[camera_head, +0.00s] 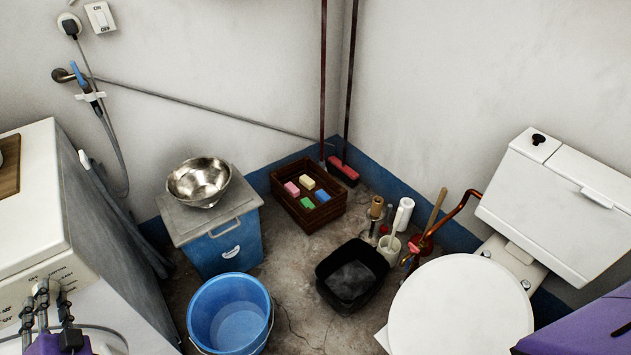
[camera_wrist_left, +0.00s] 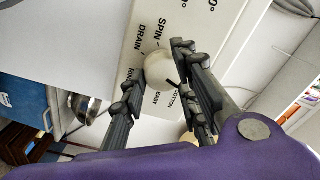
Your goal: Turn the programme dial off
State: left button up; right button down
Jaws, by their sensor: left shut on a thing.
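The programme dial (camera_wrist_left: 160,69) is a round cream knob on the white control panel (camera_wrist_left: 205,20) of the washing machine (camera_head: 35,215). My left gripper (camera_wrist_left: 150,82) has its fingers on either side of the dial and is shut on it. A dark mark on the knob points toward the printed word COTTON in the left wrist view. SPIN, DRAIN and EASY are printed around it. My right gripper is not seen; only part of my purple right arm shows.
A grey-lidded blue bin (camera_head: 230,243) with a metal bowl (camera_head: 198,180) stands right of the machine. A blue bucket (camera_head: 229,312), a black basin (camera_head: 351,276), a wooden crate (camera_head: 281,205) and a toilet (camera_head: 460,308) stand on the floor.

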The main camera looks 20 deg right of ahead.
pick_arm(q)
jog(key=n, duration=0.1)
jog(key=n+p, duration=0.1)
jog(key=shift+s+d+f+n, duration=0.1)
jog(key=shift+f+n, duration=0.15)
jog(key=shift+n, duration=0.15)
jog(key=shift+n+p, duration=0.35)
jog(key=shift+n, duration=0.25)
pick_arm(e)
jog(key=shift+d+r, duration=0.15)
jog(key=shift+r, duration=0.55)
pick_arm(q)
jog(key=shift+d+f, duration=0.1)
jog(key=shift+d, duration=0.05)
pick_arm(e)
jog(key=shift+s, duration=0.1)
pick_arm(q)
jog(key=o, duration=1)
jog(key=shift+o, duration=0.2)
jog(key=shift+r, duration=0.25)
jog(key=v, duration=1.2)
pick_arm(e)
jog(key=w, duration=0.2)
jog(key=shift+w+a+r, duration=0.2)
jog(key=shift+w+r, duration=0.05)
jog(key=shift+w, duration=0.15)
pick_arm(q)
jog(key=shift+f, duration=0.1)
